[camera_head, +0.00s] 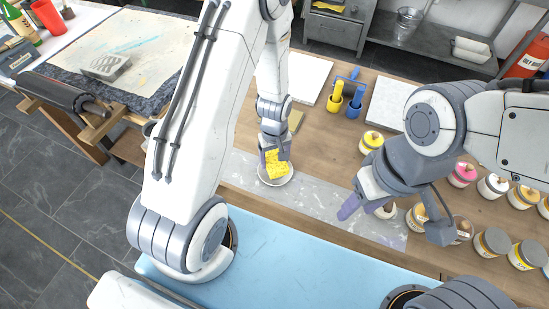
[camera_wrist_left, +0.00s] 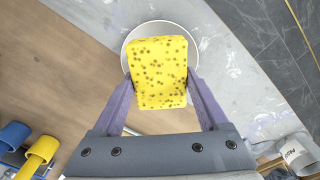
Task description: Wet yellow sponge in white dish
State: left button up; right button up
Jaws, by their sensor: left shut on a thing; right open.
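The yellow sponge (camera_head: 277,163) with dark pores is held between the fingers of my left gripper (camera_head: 275,158), which is shut on it. The sponge also shows large in the left wrist view (camera_wrist_left: 158,72). The white dish (camera_head: 270,181) is round and stands on the grey slab, directly under the sponge. In the left wrist view the dish's rim (camera_wrist_left: 135,34) shows around the sponge. Most of the dish's inside is hidden by the sponge, and I cannot tell whether the two touch. My right gripper (camera_head: 393,220) is open and empty, off to the right above the slab and ink cans.
A grey stone slab (camera_head: 315,200) lies along the near edge of the wooden table (camera_head: 320,140). Several ink cans (camera_head: 492,242) crowd the right side. Yellow and blue rollers (camera_head: 335,97) lie farther back. A lithography stone (camera_head: 106,67) sits on the press at left.

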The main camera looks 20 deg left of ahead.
aim_at(275, 159)
pick_arm(q)
jog(key=shift+f+b, duration=0.3)
jog(key=shift+f, duration=0.25)
dwell(1.3)
notch_tip(275, 159, up, 7)
jog(key=p, duration=0.6)
jog(key=shift+r, duration=0.1)
dwell(0.8)
jog(key=m, duration=0.1)
jog(key=r+m, duration=0.1)
jog(key=m, duration=0.1)
jog(key=r+m, duration=0.1)
jog(key=m, duration=0.1)
jog(key=shift+w+a+r, duration=0.1)
jog(key=shift+w+a, duration=0.1)
jog(key=shift+a, duration=0.05)
jog(key=m, duration=0.1)
jog(key=r+m, duration=0.1)
jog(key=m, duration=0.1)
jog(key=shift+a+r, duration=0.15)
jog(key=shift+r, duration=0.05)
